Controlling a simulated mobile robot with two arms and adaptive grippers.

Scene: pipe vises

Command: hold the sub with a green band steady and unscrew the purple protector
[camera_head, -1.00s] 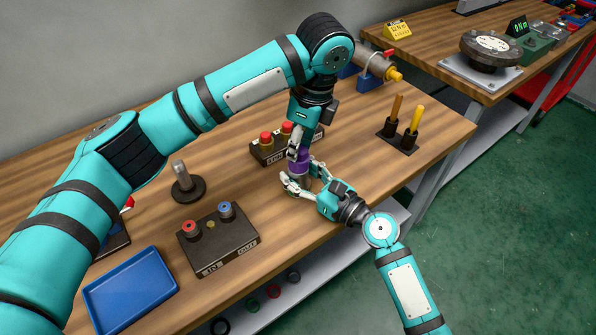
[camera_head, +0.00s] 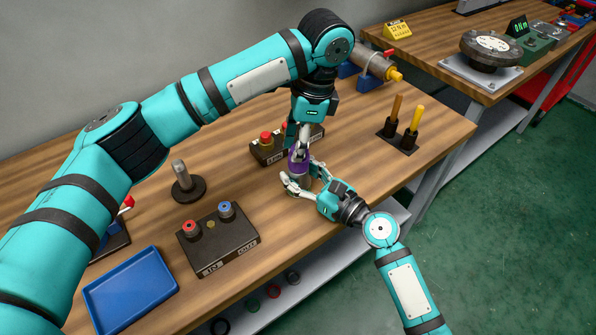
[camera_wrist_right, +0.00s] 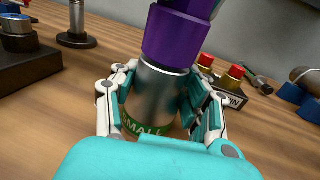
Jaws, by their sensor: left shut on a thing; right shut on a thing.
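The sub (camera_wrist_right: 157,92) is a silver cylinder with a green band (camera_wrist_right: 147,132) lettered "SMALL" near its bottom. It stands upright near the front edge of the table. My right gripper (camera_head: 303,187) is shut around it from the front right, with fingers on both sides in the right wrist view (camera_wrist_right: 160,95). The purple protector (camera_wrist_right: 174,38) sits on top of the sub, and it also shows in the head view (camera_head: 299,162). My left gripper (camera_head: 301,148) comes down from above and is shut on the protector. Its fingertips are partly hidden in the head view.
Behind stands a dark block with red-topped brass pieces (camera_head: 266,138). To the left are a block with red and blue caps (camera_head: 218,240), a post on a round base (camera_head: 181,183) and an empty blue tray (camera_head: 130,290). Two upright handles (camera_head: 412,128) stand right.

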